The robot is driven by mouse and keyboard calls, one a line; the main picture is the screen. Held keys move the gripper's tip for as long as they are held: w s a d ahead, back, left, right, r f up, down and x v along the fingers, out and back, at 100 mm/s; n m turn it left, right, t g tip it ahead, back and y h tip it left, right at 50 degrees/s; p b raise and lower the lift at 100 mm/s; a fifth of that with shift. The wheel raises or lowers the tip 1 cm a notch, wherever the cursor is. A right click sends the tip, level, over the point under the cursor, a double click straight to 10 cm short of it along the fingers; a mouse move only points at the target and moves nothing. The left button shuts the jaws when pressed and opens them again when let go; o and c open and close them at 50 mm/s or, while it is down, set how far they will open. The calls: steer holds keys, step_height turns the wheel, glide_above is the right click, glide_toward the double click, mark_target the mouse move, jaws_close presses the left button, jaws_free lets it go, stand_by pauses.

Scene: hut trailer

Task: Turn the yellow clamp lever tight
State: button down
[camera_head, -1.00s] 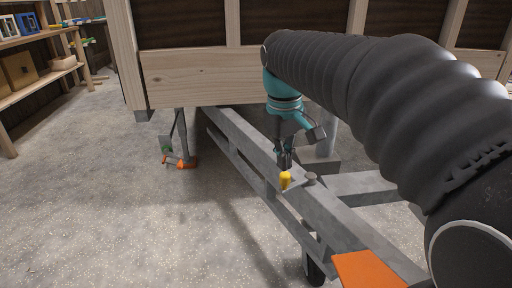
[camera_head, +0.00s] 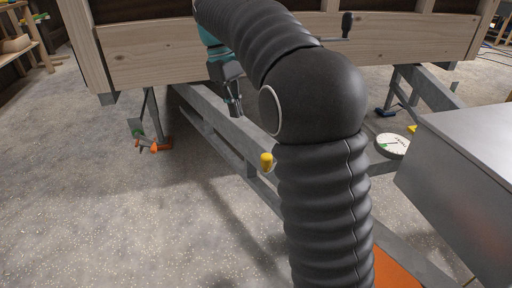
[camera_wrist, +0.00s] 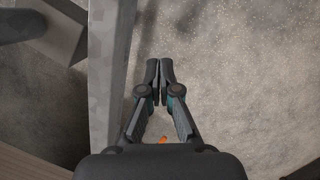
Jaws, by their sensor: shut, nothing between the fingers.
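The yellow clamp lever (camera_head: 266,161) shows its knob on the near side of the grey trailer drawbar (camera_head: 240,143) in the head view. The rest of the lever is hidden behind my arm. My gripper (camera_head: 236,112) is above the drawbar, farther along it toward the hut and apart from the yellow knob. In the wrist view my gripper (camera_wrist: 160,66) is shut and empty, with its fingertips over the floor beside a grey beam (camera_wrist: 110,75). The lever is not in the wrist view.
An orange plate (camera_head: 395,270) lies low at the front. The floor at left is open.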

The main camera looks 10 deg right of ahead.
steer(key=s+d+f+b, duration=0.2)
steer(key=s+d+f, duration=0.2)
steer(key=f, duration=0.5)
steer(key=shift+s+f, duration=0.35)
steer(key=shift+s, duration=0.25)
